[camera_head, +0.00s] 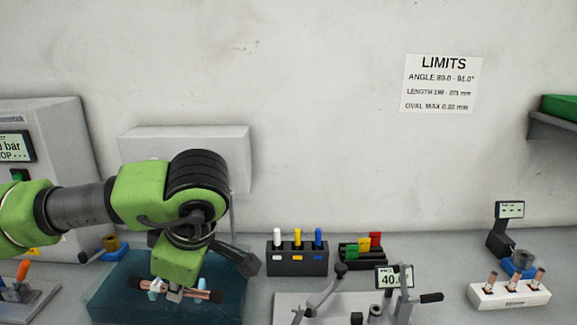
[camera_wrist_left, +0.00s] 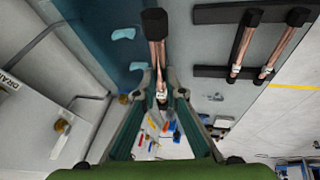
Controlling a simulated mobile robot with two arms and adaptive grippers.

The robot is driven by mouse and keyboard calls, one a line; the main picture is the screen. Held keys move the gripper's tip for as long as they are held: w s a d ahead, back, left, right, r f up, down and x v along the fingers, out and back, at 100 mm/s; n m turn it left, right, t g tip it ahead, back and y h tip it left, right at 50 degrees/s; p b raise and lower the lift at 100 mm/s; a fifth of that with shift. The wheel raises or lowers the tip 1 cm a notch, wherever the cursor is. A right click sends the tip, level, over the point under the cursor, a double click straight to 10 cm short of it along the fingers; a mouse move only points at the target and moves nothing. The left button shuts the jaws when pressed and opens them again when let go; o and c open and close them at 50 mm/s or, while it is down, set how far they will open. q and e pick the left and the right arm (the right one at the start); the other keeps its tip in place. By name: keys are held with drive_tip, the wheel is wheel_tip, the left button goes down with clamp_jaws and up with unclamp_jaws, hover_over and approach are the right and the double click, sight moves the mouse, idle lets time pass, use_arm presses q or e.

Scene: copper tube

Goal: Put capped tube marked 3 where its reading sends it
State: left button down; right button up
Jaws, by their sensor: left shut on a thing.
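My left gripper (camera_head: 182,292) is shut on a copper tube (camera_head: 205,294), at the blue-green tank (camera_head: 112,297). The left wrist view shows the tube (camera_wrist_left: 158,52) between the fingers (camera_wrist_left: 162,98), with a black cap at its far end and a small white tag near the fingers. The tag's number is too small to read. I cannot tell how deep the tube sits in the tank. Two other black-capped tubes with white tags, one (camera_wrist_left: 241,48) and another (camera_wrist_left: 284,48), lie on black rests (camera_wrist_left: 215,72). A grey station (camera_head: 60,140) at the left has a display partly reading "bar". My right gripper is out of view.
A marker holder (camera_head: 297,262) and colored blocks (camera_head: 362,248) stand right of the tank. A bending fixture (camera_head: 340,300) with a display partly reading "40" is in front. A white block (camera_head: 510,296) holds copper pieces. A LIMITS sheet (camera_head: 440,84) hangs on the wall.

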use_arm(q)
drive_tip(key=m, duration=0.1)
drive_tip(key=d+m+t+h, duration=0.1)
drive_tip(key=m, duration=0.2)
drive_tip(key=shift+w+d+f+m+t+h, duration=0.25)
drive_tip(key=shift+w+f+m+t+h, duration=0.05)
drive_tip(key=shift+w+f+m+h, duration=0.1)
drive_tip(key=w+r+m+h, duration=0.1)
drive_tip(key=m+h, duration=0.1)
drive_tip(key=m, duration=0.2)
drive_tip(key=w+r+m+h, duration=0.1)
drive_tip(key=m+h, duration=0.1)
drive_tip(key=m, duration=0.3)
drive_tip(key=w+m+h, duration=0.1)
drive_tip(key=m+h, duration=0.1)
drive_tip(key=m, duration=0.2)
drive_tip(key=shift+w+d+r, duration=0.1)
drive_tip(key=shift+d+r, duration=0.3)
